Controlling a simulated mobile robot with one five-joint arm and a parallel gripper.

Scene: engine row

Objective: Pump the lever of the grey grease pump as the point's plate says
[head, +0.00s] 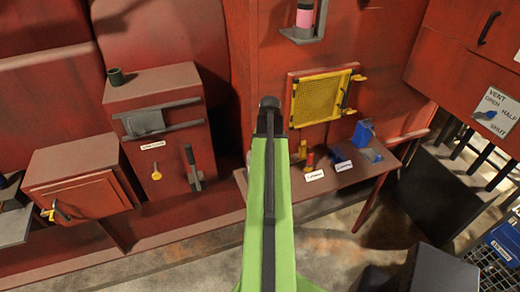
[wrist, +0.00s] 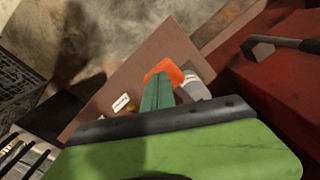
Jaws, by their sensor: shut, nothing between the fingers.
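My gripper (head: 268,104) shows in the head view as a dark tip at the end of my green arm, in front of the red machine. It is shut and empty; its fingers are not clear. I cannot identify the grey grease pump with certainty. In the wrist view, a grey cylinder (wrist: 195,85) shows just beyond the dark edge of my arm, beside an orange piece (wrist: 168,68). Whether it is part of the pump or touches my gripper, I cannot tell. A small white plate (wrist: 121,103) lies on the brown bench (wrist: 105,90); its writing is too small to read.
The bench in the head view (head: 355,181) carries a red-and-yellow item (head: 310,160) and blue items (head: 366,136). A yellow mesh panel (head: 322,97) is above it. A vent plate (head: 490,115) is at right.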

